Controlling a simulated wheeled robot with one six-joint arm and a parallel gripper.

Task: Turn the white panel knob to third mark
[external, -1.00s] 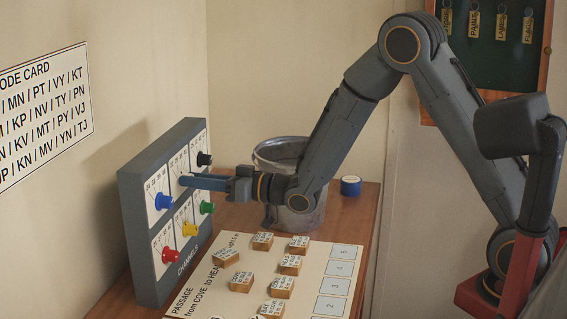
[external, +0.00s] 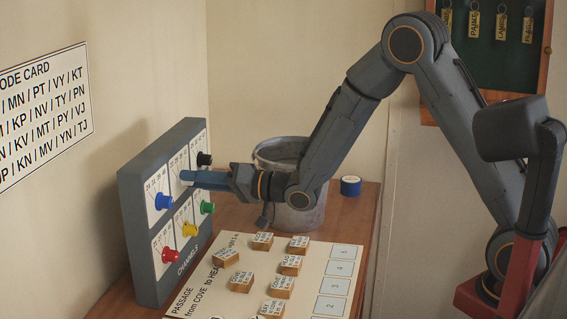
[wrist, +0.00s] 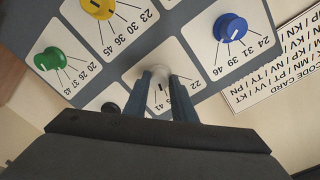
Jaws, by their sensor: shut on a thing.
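The white knob (wrist: 158,93) is on the upper middle plate of the channel panel (external: 150,215). In the wrist view it sits between the two blue fingers of my gripper (wrist: 161,82), which are shut on it. In the external view my gripper (external: 189,178) reaches left to the panel and hides the knob. The knob's plate (wrist: 133,72) shows fan lines and numbers, with 22 and 41 partly readable. The fingers cover other marks, and I cannot tell which mark the knob points to.
Blue (external: 163,202), yellow (external: 189,229), red (external: 168,255), green (external: 207,207) and black (external: 204,159) knobs surround it closely. A metal bucket (external: 300,215) stands behind my wrist. A passage board (external: 235,290) with several lettered blocks lies below my arm.

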